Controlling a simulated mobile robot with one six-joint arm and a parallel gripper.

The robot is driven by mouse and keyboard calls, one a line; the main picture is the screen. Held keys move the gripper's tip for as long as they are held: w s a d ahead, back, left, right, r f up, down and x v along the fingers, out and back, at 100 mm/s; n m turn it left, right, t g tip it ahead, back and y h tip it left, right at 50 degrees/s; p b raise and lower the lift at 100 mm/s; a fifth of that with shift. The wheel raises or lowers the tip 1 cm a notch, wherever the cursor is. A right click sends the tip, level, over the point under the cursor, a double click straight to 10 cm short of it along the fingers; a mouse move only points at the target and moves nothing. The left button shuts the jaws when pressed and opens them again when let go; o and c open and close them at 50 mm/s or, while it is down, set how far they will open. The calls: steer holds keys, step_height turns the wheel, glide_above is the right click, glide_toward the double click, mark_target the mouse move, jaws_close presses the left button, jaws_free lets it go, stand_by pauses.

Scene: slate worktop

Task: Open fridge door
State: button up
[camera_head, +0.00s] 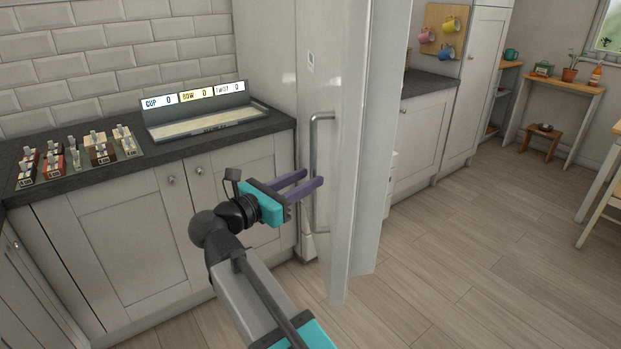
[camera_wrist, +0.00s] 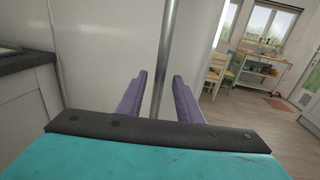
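The fridge door (camera_head: 345,130) is a tall pale panel that seems to stand out from the line of the cabinets, as if swung partly open. Its long vertical metal bar handle (camera_head: 314,150) is on the face turned towards me. My gripper (camera_head: 312,180) is at the handle's lower half, fingers pointing at the door. In the wrist view the handle (camera_wrist: 166,50) runs between the two purple fingers of my open gripper (camera_wrist: 160,76), with visible gaps on both sides. The fridge interior is hidden.
A dark worktop (camera_head: 190,150) on the left carries a scoreboard tray (camera_head: 205,118) and several small levers (camera_head: 75,152). Base cabinets (camera_head: 130,230) stand below it. Open wooden floor (camera_head: 470,250) lies to the right, with a stool (camera_head: 543,138) and table further back.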

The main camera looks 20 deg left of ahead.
steer(key=v, duration=1.1)
steer(key=shift+b, duration=0.3)
